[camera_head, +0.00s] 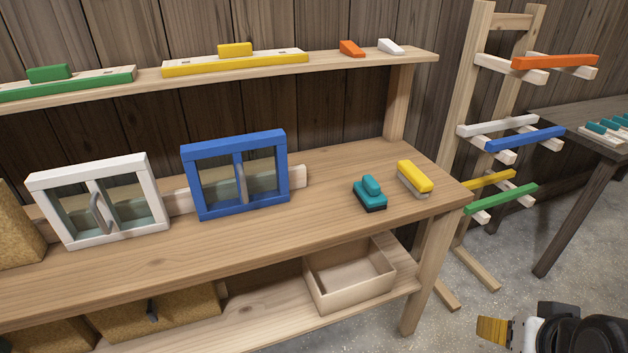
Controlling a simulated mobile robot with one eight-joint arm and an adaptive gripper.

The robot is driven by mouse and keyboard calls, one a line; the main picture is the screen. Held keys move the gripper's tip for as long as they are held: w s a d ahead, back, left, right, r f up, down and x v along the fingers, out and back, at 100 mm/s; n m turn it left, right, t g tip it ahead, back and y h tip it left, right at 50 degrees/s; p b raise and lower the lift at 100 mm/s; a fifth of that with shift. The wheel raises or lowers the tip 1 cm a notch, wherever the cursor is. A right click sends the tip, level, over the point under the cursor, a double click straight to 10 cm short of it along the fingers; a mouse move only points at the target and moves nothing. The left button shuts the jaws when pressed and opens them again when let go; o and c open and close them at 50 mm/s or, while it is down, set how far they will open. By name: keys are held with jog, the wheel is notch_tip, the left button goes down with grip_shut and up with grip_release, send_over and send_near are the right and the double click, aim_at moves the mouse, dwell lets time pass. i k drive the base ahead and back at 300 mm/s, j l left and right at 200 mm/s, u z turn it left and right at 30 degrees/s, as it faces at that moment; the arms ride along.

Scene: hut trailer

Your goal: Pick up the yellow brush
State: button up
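The yellow brush (415,177) lies on the wooden workbench top near its right end. It has a yellow back over a pale grey-white lower part. A teal block with a dark base (370,193) stands just left of it, apart from it. My gripper (497,332) shows only in part at the bottom right corner, over the floor. It is right of and below the bench end, well away from the brush. Its finger spacing is not clear, and nothing is visibly held.
The workbench (330,185) carries a white window frame (100,200) and a blue one (236,174). A shelf (335,62) runs above. An open box (348,272) sits below. A rack (462,100) with coloured bars stands right of the bench, before a dark table (570,118).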

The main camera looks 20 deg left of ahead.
aim_at(415, 181)
jog(key=u, duration=0.35)
jog(key=z, duration=4.7)
jog(key=u, duration=4.7)
jog(key=i+l+z, duration=0.1)
jog(key=i, duration=0.55)
jog(key=i+l, duration=0.2)
jog(key=i, duration=0.45)
jog(key=l+z, duration=0.05)
